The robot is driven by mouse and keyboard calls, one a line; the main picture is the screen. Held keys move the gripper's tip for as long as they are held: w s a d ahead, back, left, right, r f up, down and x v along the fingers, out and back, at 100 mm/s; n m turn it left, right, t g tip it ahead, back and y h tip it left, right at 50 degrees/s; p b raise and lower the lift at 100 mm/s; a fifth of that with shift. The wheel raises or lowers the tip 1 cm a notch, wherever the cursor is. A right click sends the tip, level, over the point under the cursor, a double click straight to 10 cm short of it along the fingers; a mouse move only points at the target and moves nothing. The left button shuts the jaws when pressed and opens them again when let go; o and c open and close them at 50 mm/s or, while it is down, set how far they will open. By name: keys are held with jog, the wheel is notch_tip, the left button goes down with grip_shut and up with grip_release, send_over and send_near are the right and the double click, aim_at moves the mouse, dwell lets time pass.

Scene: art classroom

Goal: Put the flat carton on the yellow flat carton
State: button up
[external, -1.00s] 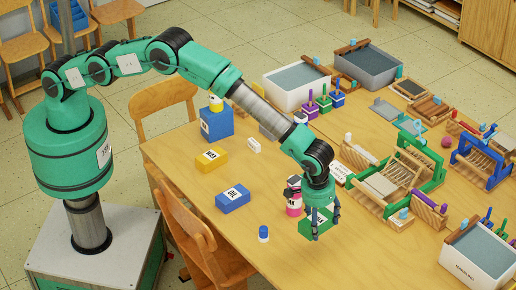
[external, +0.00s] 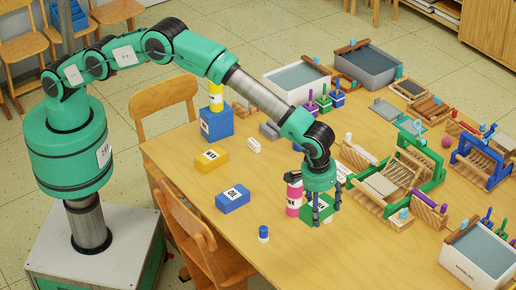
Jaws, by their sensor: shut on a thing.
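The yellow flat carton (external: 211,159) lies on the table, left of my gripper, with a white label on top. A blue flat carton (external: 232,198) with a white label lies nearer the front. My gripper (external: 321,221) points down at the right of these cartons and is shut on a green flat carton (external: 308,214). The fingers hide part of the green carton, and I cannot tell whether it is clear of the table.
A pink bottle (external: 293,199) stands just behind and left of the held carton. A blue box (external: 217,124) with a yellow bottle is farther back. Wooden racks (external: 403,180) crowd the right.

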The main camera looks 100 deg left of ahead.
jog(key=s+a+r, duration=0.2)
jog(key=s+a, duration=0.9)
jog(key=a, duration=0.1)
jog(key=s+a+r, duration=0.3)
jog(key=s+a, duration=0.8)
jog(key=a, duration=0.1)
jog(key=s+a+f, duration=0.2)
jog(key=s+a, duration=0.2)
jog(key=s, duration=0.8)
jog(key=s+a+f, duration=0.2)
jog(key=s+a, duration=0.2)
jog(key=s, duration=0.7)
jog(key=s+a+f, duration=0.2)
jog(key=s+a, duration=0.2)
jog(key=s, duration=0.8)
jog(key=shift+m, duration=0.4)
jog(key=shift+d+f+b, duration=0.15)
jog(key=shift+f+b, duration=0.05)
jog(key=shift+f, duration=1.05)
jog(key=shift+d+f+b, duration=0.1)
jog(key=shift+f+b, duration=0.05)
jog(key=shift+f, duration=1.05)
jog(key=shift+w, duration=0.15)
jog(key=b, duration=0.1)
send_over(213, 157)
jog(key=shift+a+f, duration=0.1)
jog(key=shift+f, duration=0.65)
